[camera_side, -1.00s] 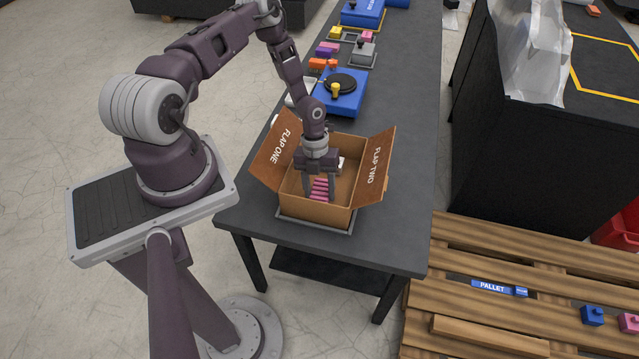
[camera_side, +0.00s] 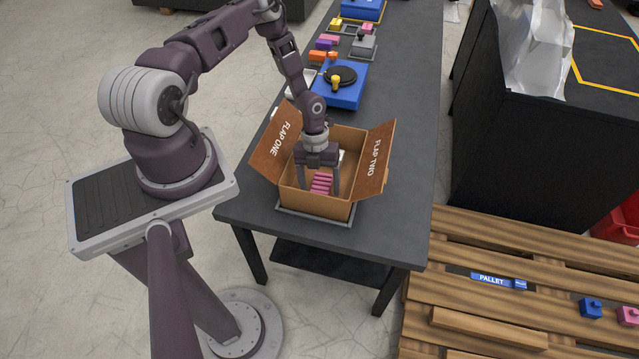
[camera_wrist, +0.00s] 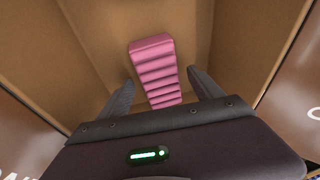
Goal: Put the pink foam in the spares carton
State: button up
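The pink foam (camera_side: 321,184) is a ribbed block inside the open cardboard carton (camera_side: 312,205). In the wrist view the foam (camera_wrist: 155,68) lies within the brown carton walls (camera_wrist: 230,40). My gripper (camera_side: 318,190) reaches down into the carton from above. In the wrist view my gripper (camera_wrist: 159,78) has one finger on each side of the foam, with a gap showing on both sides. It is open. The foam's lower end is partly hidden by the gripper body. Whether it lies fully flat on the carton floor I cannot tell.
The carton's flaps, flap one (camera_side: 281,143) and flap two (camera_side: 375,160), spread outward. A blue device with a black disc (camera_side: 340,86) stands behind it, with several coloured blocks farther back. A wooden pallet (camera_side: 500,250) is at right. The dark tabletop (camera_side: 405,130) right of the carton is clear.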

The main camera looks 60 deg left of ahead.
aim_at(318, 181)
jog(key=v, duration=0.7)
dwell(0.3)
